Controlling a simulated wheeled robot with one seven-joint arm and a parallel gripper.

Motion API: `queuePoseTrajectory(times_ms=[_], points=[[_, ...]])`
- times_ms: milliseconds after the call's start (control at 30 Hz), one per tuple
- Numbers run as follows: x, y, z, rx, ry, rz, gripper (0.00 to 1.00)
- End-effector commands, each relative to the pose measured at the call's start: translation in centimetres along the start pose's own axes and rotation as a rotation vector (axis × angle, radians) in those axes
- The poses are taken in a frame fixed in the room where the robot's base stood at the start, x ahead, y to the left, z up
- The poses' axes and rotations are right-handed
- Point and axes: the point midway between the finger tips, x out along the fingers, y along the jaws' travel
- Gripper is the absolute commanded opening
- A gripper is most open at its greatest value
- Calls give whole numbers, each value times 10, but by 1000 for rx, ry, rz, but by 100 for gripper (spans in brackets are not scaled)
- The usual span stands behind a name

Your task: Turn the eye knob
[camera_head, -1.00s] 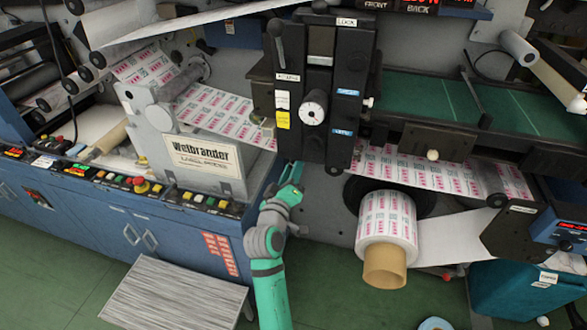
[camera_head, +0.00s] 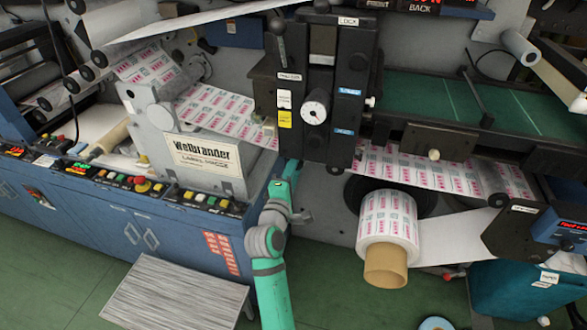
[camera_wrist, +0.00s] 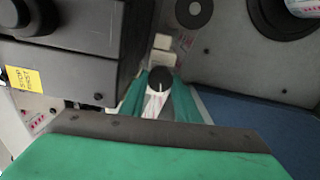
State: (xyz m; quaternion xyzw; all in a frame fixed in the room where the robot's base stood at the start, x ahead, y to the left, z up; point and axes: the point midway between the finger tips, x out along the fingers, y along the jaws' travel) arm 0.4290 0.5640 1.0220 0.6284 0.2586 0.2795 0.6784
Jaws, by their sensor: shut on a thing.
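The eye knob (camera_wrist: 160,79) is a small dark round knob with a white pointer line, in the middle of the wrist view. My gripper (camera_wrist: 160,96) has its green fingers on either side of the knob and is shut on it. In the head view my gripper (camera_head: 290,172) reaches up beneath the left edge of the black print unit (camera_head: 320,148). The knob is hidden from the head camera there. The pointer line looks close to upright in the wrist view.
The black housing with a yellow label (camera_wrist: 23,78) stands close on the left in the wrist view. In the head view a label roll (camera_head: 387,225) is to the right of my gripper and the grey Weibrander panel (camera_head: 203,155) to the left.

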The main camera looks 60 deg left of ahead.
Motion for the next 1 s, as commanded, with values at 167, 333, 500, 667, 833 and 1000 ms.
queuePoseTrajectory(times_ms=[167,333,500,667,833,1000], points=[[-1,-2,-2,-37,2,-4,7],[-1,-2,-2,-48,3,-4,7],[-1,-2,-2,-48,3,-4,7],[0,-2,-1,-48,2,-4,34],[-1,-1,-4,-48,6,-2,48],[-2,0,-8,-48,12,0,48]])
